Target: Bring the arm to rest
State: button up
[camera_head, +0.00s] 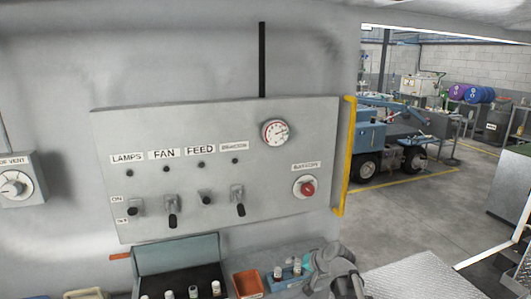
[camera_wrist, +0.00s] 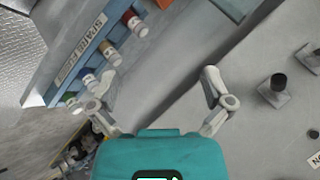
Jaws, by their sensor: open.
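My gripper shows in the wrist view (camera_wrist: 160,85) with its two grey fingers spread wide and nothing between them. The teal housing fills the bottom middle of that view. In the head view, part of my grey arm and a bit of teal (camera_head: 308,259) show low at the right of the panel; the fingertips cannot be made out there. The grey control panel (camera_head: 220,185) is on the wall above. In the wrist view, the gripper is over a plain grey surface, apart from the fuse rack and the switches.
The rack labelled SPARE FUSES (camera_wrist: 72,62) holds several coloured cylinders to the left. Panel switches (camera_wrist: 275,90) are at right. In the head view, a red knob (camera_head: 308,188), gauge (camera_head: 275,132), yellow rail (camera_head: 344,155) and orange bin (camera_head: 248,284) show. Open floor (camera_head: 410,200) lies right.

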jog(key=s+d+f+n+g+h, duration=0.1)
jog(key=s+d+f+g+h, duration=0.1)
jog(key=s, duration=0.6)
jog(key=s+d+f+n+g+h, duration=0.1)
jog(key=s+d+f+g+h, duration=0.2)
jog(key=s, duration=0.5)
jog(key=shift+s+d+f+n+g+h, duration=0.15)
jog(key=shift+d+f+n+g+h, duration=0.2)
jog(key=shift+d+g+h, duration=0.45)
